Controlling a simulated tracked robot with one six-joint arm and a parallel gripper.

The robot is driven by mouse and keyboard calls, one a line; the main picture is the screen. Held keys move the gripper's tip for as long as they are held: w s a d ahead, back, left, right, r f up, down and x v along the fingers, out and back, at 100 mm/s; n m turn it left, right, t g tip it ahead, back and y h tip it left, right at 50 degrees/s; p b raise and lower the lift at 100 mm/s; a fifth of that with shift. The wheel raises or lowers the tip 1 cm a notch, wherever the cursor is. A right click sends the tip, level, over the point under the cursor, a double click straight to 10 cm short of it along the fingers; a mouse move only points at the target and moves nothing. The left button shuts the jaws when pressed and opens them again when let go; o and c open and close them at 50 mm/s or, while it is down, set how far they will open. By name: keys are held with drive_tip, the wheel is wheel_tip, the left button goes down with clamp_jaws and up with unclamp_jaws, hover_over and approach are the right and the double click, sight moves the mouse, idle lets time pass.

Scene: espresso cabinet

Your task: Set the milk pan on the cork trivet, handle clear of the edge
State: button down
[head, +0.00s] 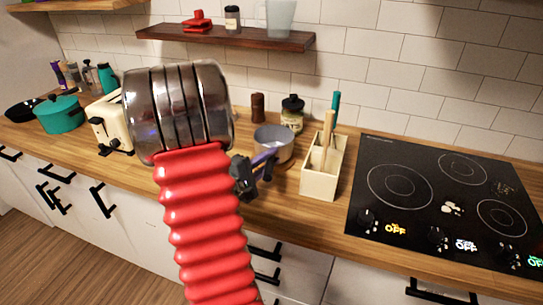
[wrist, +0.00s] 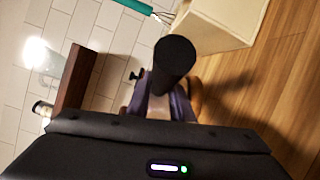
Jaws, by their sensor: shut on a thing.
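The milk pan (head: 274,146) is a grey round pan, upright near the back of the wooden counter, left of the utensil box. My gripper (head: 260,164) is shut on its handle, at the pan's near left side. A brown edge (head: 285,165) shows under the pan's near right side and seems to be the cork trivet. The pan hides most of it, so I cannot tell whether the pan touches it.
A pale utensil box (head: 322,172) stands close right of the pan, with the black cooktop (head: 440,205) beyond. A jar (head: 292,113) and brown mill (head: 257,107) stand behind. A cream toaster (head: 112,124) and teal pot (head: 60,115) are left. A shelf (head: 225,38) hangs above.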

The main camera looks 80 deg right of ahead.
drive_tip(key=shift+f, duration=0.45)
idle(0.7)
drive_tip(key=c, duration=1.5)
unclamp_jaws()
drive_tip(key=shift+f, duration=0.1)
drive_tip(key=shift+a, duration=0.15)
drive_tip(key=shift+v, duration=6.8)
